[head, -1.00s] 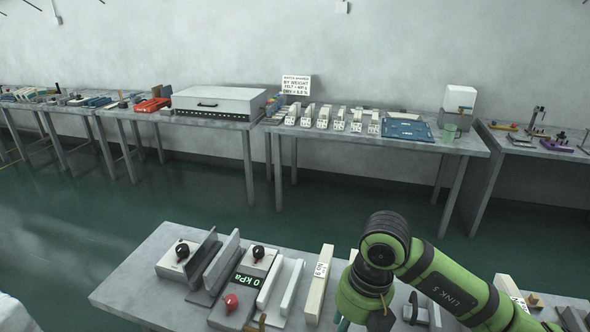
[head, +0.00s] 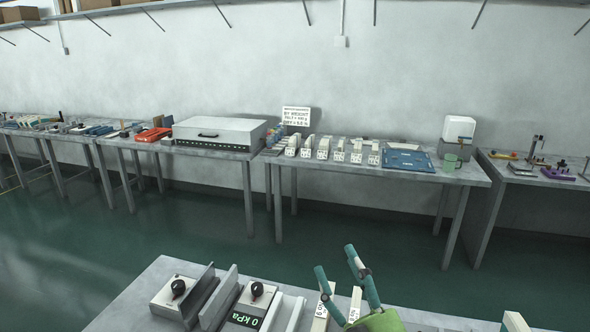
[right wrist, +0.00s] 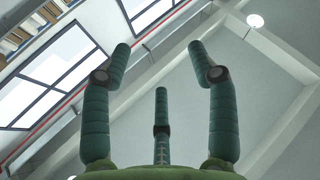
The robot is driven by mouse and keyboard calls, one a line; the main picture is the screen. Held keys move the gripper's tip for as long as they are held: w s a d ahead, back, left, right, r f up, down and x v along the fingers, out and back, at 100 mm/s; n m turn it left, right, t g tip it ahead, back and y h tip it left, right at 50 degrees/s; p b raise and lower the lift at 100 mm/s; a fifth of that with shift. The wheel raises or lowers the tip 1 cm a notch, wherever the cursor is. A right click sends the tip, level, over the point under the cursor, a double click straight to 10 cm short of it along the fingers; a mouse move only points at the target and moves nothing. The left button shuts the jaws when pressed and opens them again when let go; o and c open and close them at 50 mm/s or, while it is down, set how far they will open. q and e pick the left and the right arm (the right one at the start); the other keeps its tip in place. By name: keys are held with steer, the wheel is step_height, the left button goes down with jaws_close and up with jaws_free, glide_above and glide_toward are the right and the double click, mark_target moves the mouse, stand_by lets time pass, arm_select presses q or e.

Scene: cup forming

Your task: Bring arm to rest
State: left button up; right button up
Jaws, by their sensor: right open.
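My right gripper (head: 342,262) shows at the bottom of the head view, above the near table. Its green fingers are apart, point upward and hold nothing. In the right wrist view its three fingers (right wrist: 160,75) stand spread, with only the ceiling, windows and a wall beyond them. My left gripper is not in view.
The near grey table (head: 140,300) carries a pressure device with a kPa display (head: 243,321), black-knobbed units and pale labelled blocks (head: 322,305). Open floor lies between.

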steer(key=s+d+f+m+g+h, duration=0.35)
steer(key=d+f+g+h, duration=0.2)
steer(key=f, duration=0.55)
steer(key=s+d+f+m+g+h, duration=0.2)
steer(key=d+f+m+g+h, duration=0.3)
steer(key=f, duration=0.6)
steer(key=s+d+f+n+g+y, duration=0.1)
steer(key=s+f+g, duration=0.4)
steer(key=s, duration=0.4)
steer(key=s+f+g+y, duration=0.1)
steer(key=s+f+g, duration=0.2)
steer(key=s+f, duration=0.5)
step_height(320, 180, down, 19)
steer(key=s, duration=0.1)
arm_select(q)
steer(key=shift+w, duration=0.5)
arm_select(e)
steer(key=s+d+f+g, duration=0.1)
steer(key=s+d+f, duration=0.1)
steer(key=s+f, duration=1.4)
steer(key=shift+d+f+n+g, duration=0.2)
steer(key=shift+d+n+g, duration=0.15)
